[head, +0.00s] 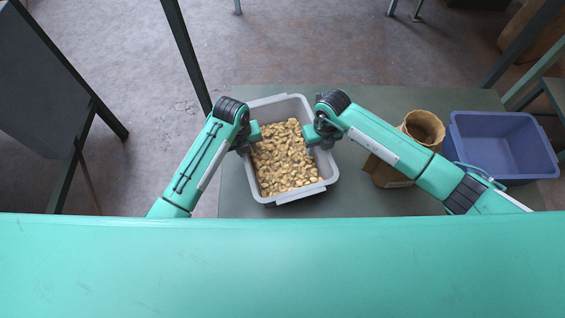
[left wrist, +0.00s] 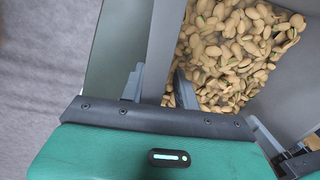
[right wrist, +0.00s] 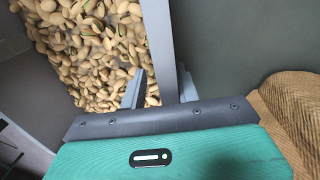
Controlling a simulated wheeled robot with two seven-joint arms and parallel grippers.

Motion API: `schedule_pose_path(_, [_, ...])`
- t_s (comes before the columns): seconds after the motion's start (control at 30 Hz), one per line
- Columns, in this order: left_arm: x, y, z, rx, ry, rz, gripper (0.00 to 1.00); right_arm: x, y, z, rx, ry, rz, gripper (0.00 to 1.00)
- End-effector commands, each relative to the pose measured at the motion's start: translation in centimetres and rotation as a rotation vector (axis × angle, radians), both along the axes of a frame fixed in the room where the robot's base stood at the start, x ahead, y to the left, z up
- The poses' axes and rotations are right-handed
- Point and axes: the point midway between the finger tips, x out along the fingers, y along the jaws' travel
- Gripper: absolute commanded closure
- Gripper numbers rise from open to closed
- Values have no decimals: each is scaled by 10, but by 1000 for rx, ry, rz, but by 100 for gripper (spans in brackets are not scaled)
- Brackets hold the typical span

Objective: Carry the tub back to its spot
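The grey tub (head: 327,165) is full of tan nuts and sits slightly turned over the left part of the table. My left gripper (head: 250,137) is at the tub's left wall. In the left wrist view its fingers (left wrist: 160,88) lie on either side of the tub wall (left wrist: 162,45), close against it. My right gripper (head: 315,133) is at the opposite wall. In the right wrist view its fingers (right wrist: 163,88) straddle that wall (right wrist: 160,40) in the same way. I cannot tell whether the tub's base touches the table.
The grey-green table (head: 355,195) carries a brown paper sack (head: 390,172), open at the top, right of the tub and partly behind my right arm. A blue bin (head: 500,180), seemingly empty, stands at the table's right. Bare table lies between tub and sack.

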Motion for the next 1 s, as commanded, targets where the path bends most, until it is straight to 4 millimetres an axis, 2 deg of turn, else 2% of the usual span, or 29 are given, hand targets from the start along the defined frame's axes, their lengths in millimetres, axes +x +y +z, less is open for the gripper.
schedule_pose_path(0.33, [0, 1, 2, 2, 0, 1, 64, 2, -2, 2, -3, -2, -4, 64])
schedule_pose_path(0.43, [1, 3, 9, 3, -1, 2, 64, 2, -3, 2, -5, -1, -5, 64])
schedule_pose_path(0.57, [1, 5, 31, 4, -5, 0, 64, 2, -3, 1, -6, -1, -6, 64])
schedule_pose_path(0.8, [-1, 9, 82, 3, -4, -1, 64, 2, -4, 1, -7, -2, -7, 64])
schedule_pose_path(1.0, [-3, 11, 112, 1, -3, -1, 64, 2, -4, 1, -8, -2, -8, 64])
